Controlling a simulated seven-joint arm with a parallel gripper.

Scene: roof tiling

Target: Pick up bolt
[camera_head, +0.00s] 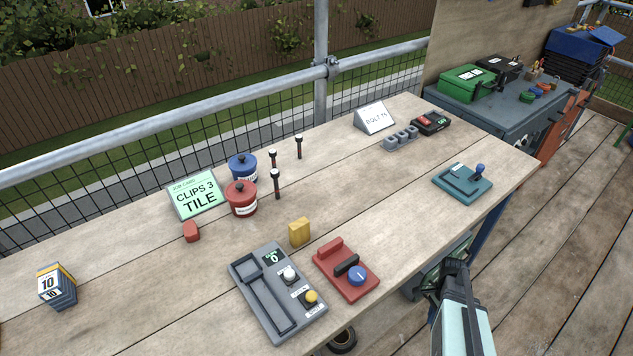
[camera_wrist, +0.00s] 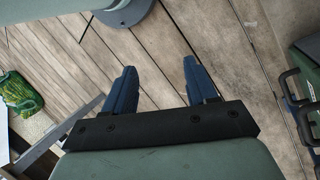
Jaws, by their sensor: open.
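Three dark bolts stand upright on the wooden bench (camera_head: 130,285) in the head view. One bolt (camera_head: 275,187) is nearest, right of the red pot. A second bolt (camera_head: 272,158) is behind it, and a third bolt (camera_head: 298,148) is farther right. My gripper (camera_wrist: 158,66) shows in the wrist view with its two blue fingers apart and nothing between them. It is over wooden decking, away from the bolts. In the head view my arm is at the lower right, off the bench's front edge. No bolt shows in the wrist view.
A red pot (camera_head: 241,199) and a blue pot (camera_head: 243,167) stand left of the bolts. A "CLIPS 3 TILE" card (camera_head: 197,196), a yellow block (camera_head: 299,232), a grey device (camera_head: 277,290) and a red device (camera_head: 345,270) are around. A grey holed rack (camera_head: 401,138) stands by a "BOLT 75" sign (camera_head: 374,118).

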